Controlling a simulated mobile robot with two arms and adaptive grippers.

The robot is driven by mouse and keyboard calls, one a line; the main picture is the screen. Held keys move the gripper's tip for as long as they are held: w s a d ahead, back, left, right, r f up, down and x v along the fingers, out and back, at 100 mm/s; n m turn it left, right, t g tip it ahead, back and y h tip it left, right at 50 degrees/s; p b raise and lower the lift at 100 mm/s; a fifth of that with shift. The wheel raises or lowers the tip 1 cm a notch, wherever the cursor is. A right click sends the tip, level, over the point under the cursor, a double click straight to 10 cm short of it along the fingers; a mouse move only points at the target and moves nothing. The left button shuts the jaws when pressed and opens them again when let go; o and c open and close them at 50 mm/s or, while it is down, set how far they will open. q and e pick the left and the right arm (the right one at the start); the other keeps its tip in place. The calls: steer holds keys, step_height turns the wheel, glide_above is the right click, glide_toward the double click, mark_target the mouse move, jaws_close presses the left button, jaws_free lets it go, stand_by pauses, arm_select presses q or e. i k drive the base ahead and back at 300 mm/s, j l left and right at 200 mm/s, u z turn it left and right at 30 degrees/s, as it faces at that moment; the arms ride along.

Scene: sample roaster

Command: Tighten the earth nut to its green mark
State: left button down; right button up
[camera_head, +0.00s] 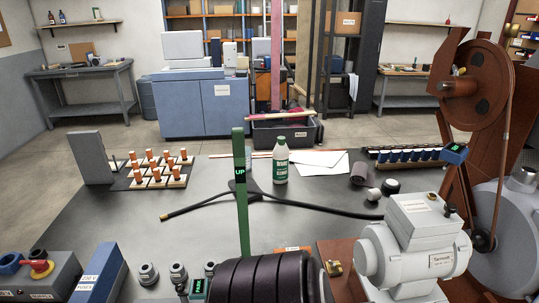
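A small brass-coloured fitting (333,268) sits on a reddish-brown plate (345,288) at the bottom centre, beside an orange label (292,249). I cannot tell whether this fitting is the earth nut; it is too small to make out a nut or a green mark on it. A grey motor (412,250) stands just right of it. A black cable (310,207) with a brass-coloured left end lies across the bench. Neither of my grippers is in view.
A green upright bar marked UP (240,190) rises behind a dark ribbed body (262,282). A switch box with a red handle (40,268) is at the front left. A white bottle (281,160) stands mid-bench (110,215). A brown belt wheel (478,85) towers at right.

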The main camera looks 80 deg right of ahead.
mark_target(335, 265)
steer(key=z, duration=3.3)
steer(key=j+u, duration=0.1)
steer(key=k+j, duration=0.05)
steer(key=j, duration=0.05)
